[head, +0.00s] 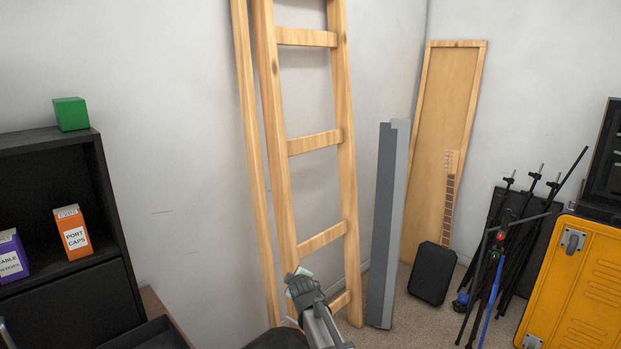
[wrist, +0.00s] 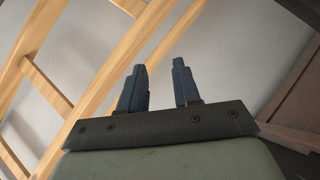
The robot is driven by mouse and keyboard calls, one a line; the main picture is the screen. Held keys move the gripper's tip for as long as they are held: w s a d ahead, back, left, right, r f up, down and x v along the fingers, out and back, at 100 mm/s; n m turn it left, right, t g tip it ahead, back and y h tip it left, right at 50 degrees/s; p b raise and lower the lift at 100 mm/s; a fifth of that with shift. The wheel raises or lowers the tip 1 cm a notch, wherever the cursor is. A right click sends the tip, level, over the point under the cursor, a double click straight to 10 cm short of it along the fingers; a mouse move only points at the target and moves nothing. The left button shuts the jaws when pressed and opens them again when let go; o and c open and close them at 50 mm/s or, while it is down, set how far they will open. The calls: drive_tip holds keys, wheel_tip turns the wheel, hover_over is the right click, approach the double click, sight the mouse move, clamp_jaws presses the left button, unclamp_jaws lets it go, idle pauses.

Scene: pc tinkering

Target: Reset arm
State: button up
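My gripper (wrist: 160,88) shows in the wrist view with its two dark fingers standing apart and nothing between them. Behind the fingers are a pale wall and the wooden ladder (wrist: 45,82), tilted in this view. In the head view my arm rises from the bottom edge, in front of the foot of the ladder (head: 315,143). The fingertips cannot be made out clearly there.
A black shelf (head: 60,310) at the left holds an orange "port caps" box (head: 73,233) and a purple box (head: 10,256), with a green cube (head: 71,114) on top. Grey panels (head: 388,225), a black case (head: 432,273), tripods (head: 497,245) and a yellow cabinet (head: 580,290) stand to the right.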

drive_tip(key=w+d+f+m+t+h, duration=0.1)
drive_tip(key=w+d+m+h, duration=0.15)
drive_tip(key=d, duration=1.05)
drive_tip(key=w+d+f+m+h, duration=0.1)
drive_tip(key=d+m, duration=0.2)
drive_tip(key=d, duration=0.9)
drive_tip(key=s+d+f+m+g, duration=0.25)
drive_tip(key=s+d+f, duration=0.25)
drive_tip(key=d+f, duration=0.35)
drive_tip(key=s+a+f+m+g, duration=0.2)
drive_tip(key=s+a+f+g, duration=0.15)
drive_tip(key=s+f, duration=0.95)
drive_tip(key=s+a+f+m+g, duration=0.1)
drive_tip(key=s+a+f+g, duration=0.3)
drive_tip(key=s+f, duration=0.95)
drive_tip(key=s+a+f+g, duration=0.1)
drive_tip(key=s+f+g, duration=0.1)
drive_tip(key=s, duration=0.9)
drive_tip(key=s+a+f+m+g+y, duration=0.1)
drive_tip(key=s+g, duration=0.3)
drive_tip(key=s, duration=0.7)
drive_tip(key=s+a+f+m+g, duration=0.1)
drive_tip(key=s+a+f+g, duration=0.1)
drive_tip(key=s, duration=0.9)
drive_tip(key=shift+a+f+g+y, duration=0.15)
drive_tip(key=shift+f+g+y, duration=0.2)
drive_tip(key=shift+g, duration=0.45)
